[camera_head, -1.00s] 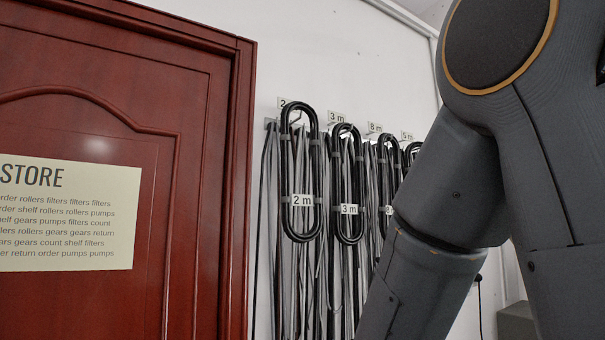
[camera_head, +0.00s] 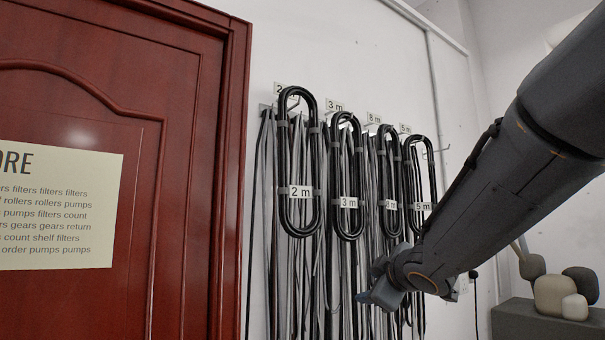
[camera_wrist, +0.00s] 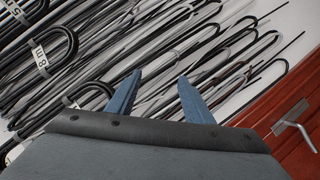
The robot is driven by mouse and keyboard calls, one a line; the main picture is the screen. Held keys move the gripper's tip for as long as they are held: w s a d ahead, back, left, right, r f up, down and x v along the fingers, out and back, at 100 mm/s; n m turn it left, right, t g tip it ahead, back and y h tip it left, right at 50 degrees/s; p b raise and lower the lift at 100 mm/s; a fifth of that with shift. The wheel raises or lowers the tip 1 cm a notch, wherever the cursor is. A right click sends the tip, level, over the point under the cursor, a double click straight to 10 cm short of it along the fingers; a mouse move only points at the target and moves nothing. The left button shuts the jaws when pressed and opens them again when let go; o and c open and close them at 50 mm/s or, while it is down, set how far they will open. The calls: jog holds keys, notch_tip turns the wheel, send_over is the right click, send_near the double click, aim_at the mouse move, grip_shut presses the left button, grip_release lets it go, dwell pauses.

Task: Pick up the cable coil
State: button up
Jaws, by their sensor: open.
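Black cable coils hang in a row on wall hooks in the head view. They are tagged 2 m (camera_head: 300,192), 3 m (camera_head: 348,202), what looks like 8 m (camera_head: 390,204), and 5 m (camera_head: 422,206). My gripper (camera_head: 372,292) is below the coils' lower bends, in front of the loose hanging cables. In the wrist view its two blue fingers (camera_wrist: 160,76) are apart with nothing held between them. Looped black coil ends (camera_wrist: 70,42) lie to their left, apart from the fingers.
Thin grey and black cables (camera_wrist: 215,50) hang behind and below the coils. A red door (camera_head: 130,200) with a STORE sheet stands left, its handle (camera_wrist: 290,120) showing in the wrist view. A grey cabinet (camera_head: 540,322) with rounded objects stands right.

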jog(key=a+r+n+t+y, duration=0.1)
jog(key=a+r+n+y, duration=0.2)
jog(key=r, duration=0.4)
jog(key=a+r+n+y, duration=0.2)
jog(key=a+r+n, duration=0.15)
jog(key=r, duration=0.45)
jog(key=n+g+y, duration=0.1)
jog(key=n+y, duration=0.3)
jog(key=n, duration=0.4)
send_near(300, 192)
jog(key=x, duration=0.2)
jog(key=p+x, duration=0.2)
jog(key=x, duration=0.6)
jog(key=shift+d, duration=0.1)
jog(key=shift+s+m, duration=0.1)
jog(key=shift+m, duration=0.15)
grip_shut()
